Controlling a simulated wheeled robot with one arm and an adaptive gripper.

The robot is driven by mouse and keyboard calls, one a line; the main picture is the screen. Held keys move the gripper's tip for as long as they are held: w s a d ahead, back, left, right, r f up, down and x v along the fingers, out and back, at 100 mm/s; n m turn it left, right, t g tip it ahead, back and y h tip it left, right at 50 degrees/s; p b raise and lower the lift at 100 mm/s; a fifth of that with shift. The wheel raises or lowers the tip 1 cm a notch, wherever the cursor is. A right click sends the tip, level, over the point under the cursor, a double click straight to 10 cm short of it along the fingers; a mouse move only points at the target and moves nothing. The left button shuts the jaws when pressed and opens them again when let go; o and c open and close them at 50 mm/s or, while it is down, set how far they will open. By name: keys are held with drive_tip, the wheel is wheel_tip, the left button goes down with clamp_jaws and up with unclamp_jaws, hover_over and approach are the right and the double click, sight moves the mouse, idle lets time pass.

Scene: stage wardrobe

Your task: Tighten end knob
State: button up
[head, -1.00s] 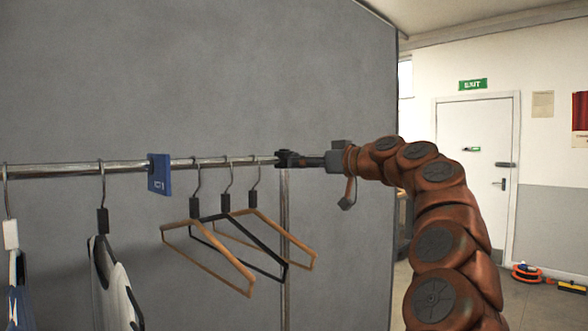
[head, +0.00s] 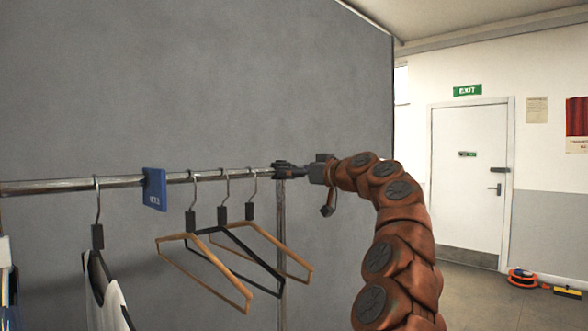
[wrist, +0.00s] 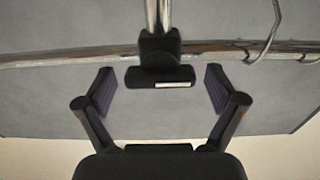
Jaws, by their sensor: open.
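The black end knob (wrist: 158,75) is a wide block with a pale strip, on a black fitting where the chrome rail (wrist: 75,56) meets the upright post (wrist: 152,15). In the wrist view my gripper (wrist: 159,82) is open. One finger is on each side of the knob, with a visible gap to both. In the head view my gripper (head: 291,168) is at the right end of the rail (head: 70,186), at the top of the post (head: 281,235). The knob is hard to tell from the dark fingers there.
Several hangers hang left of my gripper; the nearest is wooden (head: 285,262). A blue sign (head: 154,189) and a light garment (head: 108,305) are further left. A grey partition (head: 200,90) stands behind the rail. The floor at right (head: 470,300) is open towards the door (head: 470,180).

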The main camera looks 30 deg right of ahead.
drive_tip(key=shift+w, duration=0.3)
drive_tip(key=c, duration=1.2)
drive_tip(key=shift+o, duration=0.2)
